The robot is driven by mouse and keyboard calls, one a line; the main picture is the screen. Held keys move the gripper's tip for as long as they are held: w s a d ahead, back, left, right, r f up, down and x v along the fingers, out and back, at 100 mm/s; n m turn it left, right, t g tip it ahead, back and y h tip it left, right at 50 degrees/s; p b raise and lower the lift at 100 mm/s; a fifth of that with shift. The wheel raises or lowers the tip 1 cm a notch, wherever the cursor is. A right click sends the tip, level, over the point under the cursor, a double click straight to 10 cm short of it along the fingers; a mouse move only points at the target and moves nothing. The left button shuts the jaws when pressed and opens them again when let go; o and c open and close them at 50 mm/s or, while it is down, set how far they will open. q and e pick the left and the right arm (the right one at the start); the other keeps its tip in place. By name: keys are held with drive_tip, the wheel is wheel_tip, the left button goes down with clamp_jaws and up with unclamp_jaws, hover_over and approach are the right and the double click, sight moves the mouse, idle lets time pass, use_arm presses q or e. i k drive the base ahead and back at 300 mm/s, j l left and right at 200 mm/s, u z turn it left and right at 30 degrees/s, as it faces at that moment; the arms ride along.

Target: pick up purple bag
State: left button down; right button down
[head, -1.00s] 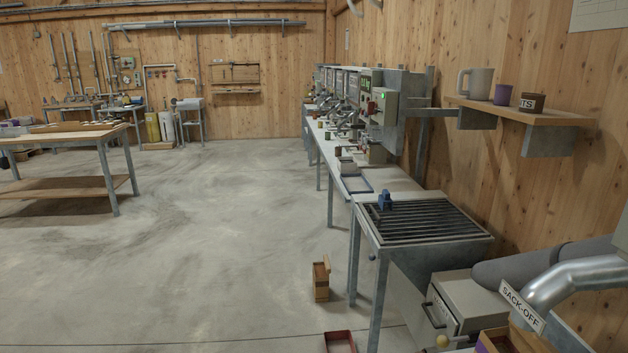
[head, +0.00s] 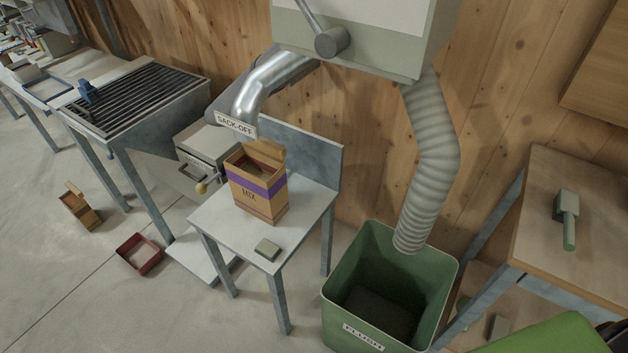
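A brown paper bag with a purple band (head: 256,186), marked "MIX", stands upright with its top open on a small grey table (head: 222,222). It is below the metal spout with the "SACK-OFF" sign (head: 235,125). No other purple bag is clear in this view. Neither of my grippers shows in the head view.
A green bin marked "FLUSH" (head: 348,300) stands right of the small table under a ribbed hose (head: 430,160). A wooden table (head: 545,250) is at the right. A red tray (head: 139,255) and a brown box (head: 80,207) lie on the floor at left.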

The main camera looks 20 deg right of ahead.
sight(256, 175)
drive_tip(key=k+l, duration=0.15)
drive_tip(key=l, duration=0.25)
drive_tip(key=k+l+z, duration=0.1)
drive_tip(key=l, duration=0.3)
drive_tip(key=k+l, duration=0.15)
drive_tip(key=l, duration=0.2)
drive_tip(key=k+l+z, duration=0.1)
drive_tip(key=l, duration=0.3)
